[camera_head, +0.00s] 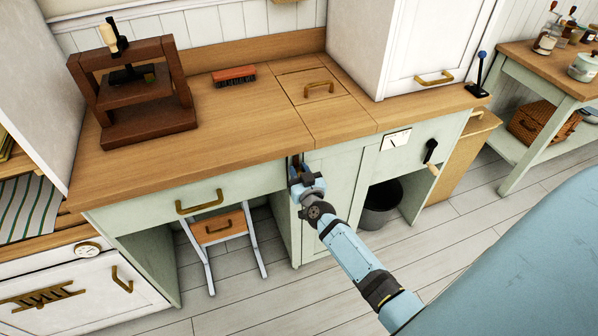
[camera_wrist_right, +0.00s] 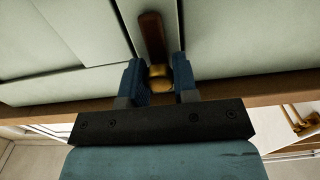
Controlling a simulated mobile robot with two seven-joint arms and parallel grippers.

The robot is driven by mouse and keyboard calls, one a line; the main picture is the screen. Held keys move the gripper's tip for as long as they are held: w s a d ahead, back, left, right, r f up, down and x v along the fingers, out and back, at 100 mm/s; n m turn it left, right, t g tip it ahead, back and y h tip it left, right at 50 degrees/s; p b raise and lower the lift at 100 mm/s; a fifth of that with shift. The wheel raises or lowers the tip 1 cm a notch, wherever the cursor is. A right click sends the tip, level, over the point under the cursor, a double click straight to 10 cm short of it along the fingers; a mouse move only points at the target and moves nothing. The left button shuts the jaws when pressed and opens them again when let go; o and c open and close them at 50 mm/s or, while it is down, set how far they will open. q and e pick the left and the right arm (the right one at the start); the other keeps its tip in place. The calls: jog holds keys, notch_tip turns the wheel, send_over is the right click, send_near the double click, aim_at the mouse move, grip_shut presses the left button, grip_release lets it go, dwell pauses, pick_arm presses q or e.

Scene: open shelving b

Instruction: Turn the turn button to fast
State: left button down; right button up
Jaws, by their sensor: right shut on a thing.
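The turn button is a narrow dark brown wooden bar with a brass-coloured part at one end, on the pale green cabinet front below the worktop. In the right wrist view the bar (camera_wrist_right: 152,36) lies nearly upright, and its brass part (camera_wrist_right: 160,74) sits between the two blue fingers. My right gripper (camera_wrist_right: 159,82) is shut on this brass end. In the head view my right gripper (camera_head: 297,174) is at the cabinet front just under the worktop edge, and hides most of the button. My left gripper is not in view.
A drawer with a brass handle (camera_head: 199,202) is to the left of my gripper. A white plate (camera_head: 396,139) and black crank (camera_head: 430,151) are on the front to the right. A grey bin (camera_head: 381,205) stands below.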

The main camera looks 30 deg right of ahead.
jog(key=m, duration=0.4)
jog(key=shift+d+m, duration=0.1)
jog(key=shift+m, duration=0.2)
jog(key=m, duration=0.8)
jog(key=shift+f, duration=0.1)
jog(key=m+b, duration=0.1)
jog(key=m, duration=0.2)
jog(key=shift+m, duration=0.4)
jog(key=shift+m+b, duration=0.3)
jog(key=shift+m, duration=0.4)
jog(key=o, duration=0.9)
